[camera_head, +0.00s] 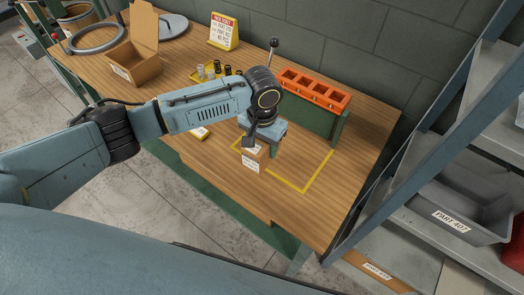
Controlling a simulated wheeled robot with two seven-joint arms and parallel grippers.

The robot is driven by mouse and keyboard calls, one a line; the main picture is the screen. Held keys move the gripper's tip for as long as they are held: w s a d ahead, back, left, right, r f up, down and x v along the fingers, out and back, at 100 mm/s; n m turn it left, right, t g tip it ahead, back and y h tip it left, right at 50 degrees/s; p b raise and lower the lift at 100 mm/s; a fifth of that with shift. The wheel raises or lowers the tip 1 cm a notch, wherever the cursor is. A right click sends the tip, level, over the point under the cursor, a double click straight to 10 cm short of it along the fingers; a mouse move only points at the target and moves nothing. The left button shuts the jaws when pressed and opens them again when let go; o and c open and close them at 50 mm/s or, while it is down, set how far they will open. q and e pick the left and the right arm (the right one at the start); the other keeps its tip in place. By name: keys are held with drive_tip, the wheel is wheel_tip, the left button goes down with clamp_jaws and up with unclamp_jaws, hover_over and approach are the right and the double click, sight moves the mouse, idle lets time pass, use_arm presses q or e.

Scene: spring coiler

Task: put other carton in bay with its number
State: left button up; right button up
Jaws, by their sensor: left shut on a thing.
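My left gripper (249,139) reaches over the workbench and is shut on a small brown carton (262,152), mostly hidden by the gripper. A white label (250,164) with print too small to read shows at the carton's lower front. The carton is by the left part of a yellow taped outline (305,188) on the bench; I cannot tell whether it touches the top. At the right, a grey bin (455,205) marked PART 407 sits on the shelf rack. Below it a brown carton (372,270) with a white label lies low in the rack. My right gripper is not in view.
An open brown carton (131,70) stands on the bench (215,170) at the left. An orange block with sockets (315,91), a lever (273,50), a red-and-white sign (223,31) and a yellow tray of small parts (210,75) are behind the gripper. A blue-grey rack post (408,130) rises at the right.

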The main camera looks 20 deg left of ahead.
use_arm(q)
wheel_tip(320, 180, up, 6)
drive_tip(key=shift+f, duration=0.25)
drive_tip(key=shift+a+r, duration=0.1)
drive_tip(key=shift+a, duration=0.1)
drive_tip(key=s+a+r+n+b, duration=0.3)
drive_tip(key=s+a+b, duration=0.1)
drive_tip(key=a+b, duration=0.2)
drive_tip(key=shift+a+b, duration=0.25)
drive_tip(key=shift+b, duration=0.45)
drive_tip(key=shift+w, duration=0.15)
